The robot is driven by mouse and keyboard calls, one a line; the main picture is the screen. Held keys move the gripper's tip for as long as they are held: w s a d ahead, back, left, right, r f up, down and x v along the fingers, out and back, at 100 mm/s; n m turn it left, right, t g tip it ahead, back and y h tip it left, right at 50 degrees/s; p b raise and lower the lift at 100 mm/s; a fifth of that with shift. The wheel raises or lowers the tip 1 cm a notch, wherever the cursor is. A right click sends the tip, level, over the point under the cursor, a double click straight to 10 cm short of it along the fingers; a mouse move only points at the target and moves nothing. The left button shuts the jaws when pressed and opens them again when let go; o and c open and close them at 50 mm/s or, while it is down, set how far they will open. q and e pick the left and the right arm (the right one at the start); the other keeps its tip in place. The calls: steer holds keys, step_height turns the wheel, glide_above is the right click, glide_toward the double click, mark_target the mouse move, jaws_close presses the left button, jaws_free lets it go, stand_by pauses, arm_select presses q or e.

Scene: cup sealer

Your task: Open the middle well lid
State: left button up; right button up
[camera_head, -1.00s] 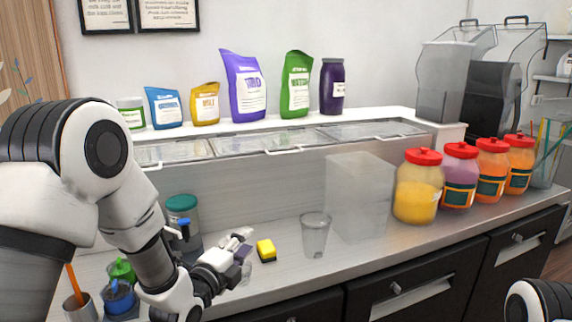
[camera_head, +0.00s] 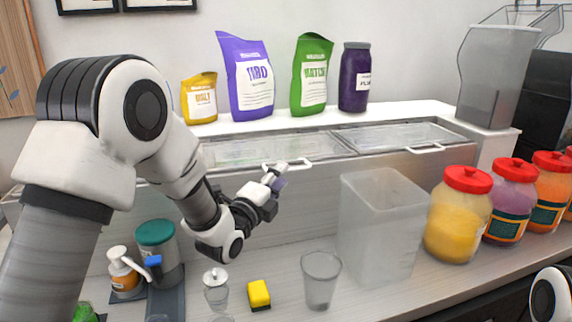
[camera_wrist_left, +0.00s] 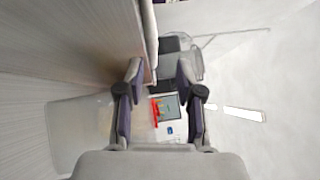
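The middle well lid (camera_head: 285,148) is a clear, flat panel with a pale frame, lying closed on the raised counter. Its white handle (camera_head: 290,163) is on the front edge. My left gripper (camera_head: 281,174) is just in front of and below this handle, in front of the vertical panel. In the left wrist view its two fingers (camera_wrist_left: 159,72) stand apart with nothing between them. A pale edge (camera_wrist_left: 152,42) runs near the left finger there; I cannot tell whether it touches. My right gripper is out of view; only part of my right arm shows at bottom right.
The right well lid (camera_head: 397,137) is closed. A frosted container (camera_head: 380,235), a clear cup (camera_head: 320,280) and a yellow sponge (camera_head: 259,294) stand on the counter below. Jars with red lids (camera_head: 458,215) are at right. Bags (camera_head: 250,75) stand behind the wells.

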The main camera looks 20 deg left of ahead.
mark_target(287, 171)
arm_select(q)
steer(key=w, duration=0.4)
steer(key=shift+w+d+f+p, duration=0.2)
steer(key=shift+d+f+p, duration=0.1)
steer(key=shift+f, duration=0.05)
steer(key=shift+s+r, duration=0.2)
steer(key=shift+s, duration=0.1)
steer(key=shift+s+r, duration=0.1)
steer(key=shift+s, duration=0.05)
jaws_close()
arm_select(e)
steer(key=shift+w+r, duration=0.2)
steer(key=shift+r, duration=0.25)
arm_select(q)
steer(key=shift+r, duration=0.1)
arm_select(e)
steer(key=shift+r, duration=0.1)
